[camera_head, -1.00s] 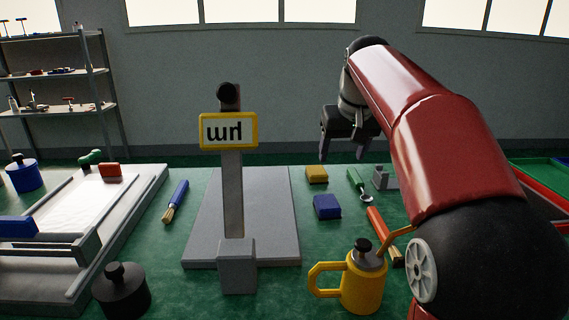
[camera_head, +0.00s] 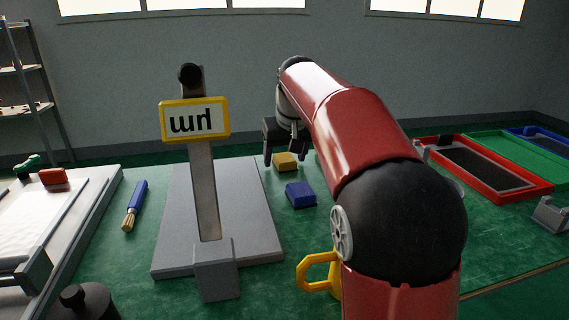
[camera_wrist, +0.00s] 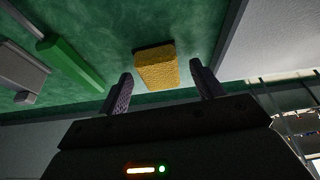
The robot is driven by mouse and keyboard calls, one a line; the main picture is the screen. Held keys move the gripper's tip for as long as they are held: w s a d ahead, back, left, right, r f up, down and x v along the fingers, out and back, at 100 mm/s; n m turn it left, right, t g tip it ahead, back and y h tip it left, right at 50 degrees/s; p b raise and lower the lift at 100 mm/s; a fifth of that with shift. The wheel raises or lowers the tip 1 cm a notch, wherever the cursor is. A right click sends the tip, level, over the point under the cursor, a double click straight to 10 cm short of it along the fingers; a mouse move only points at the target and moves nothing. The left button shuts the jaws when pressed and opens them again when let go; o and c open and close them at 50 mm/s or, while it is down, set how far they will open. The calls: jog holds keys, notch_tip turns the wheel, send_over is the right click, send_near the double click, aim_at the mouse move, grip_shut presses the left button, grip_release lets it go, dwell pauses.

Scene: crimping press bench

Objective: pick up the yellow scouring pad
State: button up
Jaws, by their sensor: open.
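The yellow scouring pad (camera_head: 286,161) lies on the green bench top, just right of the press's grey base plate. In the wrist view the pad (camera_wrist: 157,68) shows ahead of the fingertips, between their lines, with a dark layer along one edge. My gripper (camera_head: 284,160) is open and empty. In the head view its fingers hang at the pad, one to each side in the picture; I cannot tell the exact height gap. In the wrist view my gripper (camera_wrist: 160,88) shows both fingers apart, with the pad not held.
A blue pad (camera_head: 300,194) lies just nearer than the yellow one. The press with its yellow-framed sign (camera_head: 195,120) stands left. A green-handled tool (camera_wrist: 70,60) lies beside the pad. A yellow oil can (camera_head: 318,275) is partly hidden by my arm.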

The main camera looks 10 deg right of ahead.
aim_at(285, 158)
jog(key=c, duration=1)
notch_tip(285, 158, up, 10)
jog(key=p, duration=0.2)
jog(key=shift+p, duration=0.4)
jog(key=shift+c, duration=0.2)
jog(key=shift+o, duration=1)
jog(key=shift+c, duration=0.7)
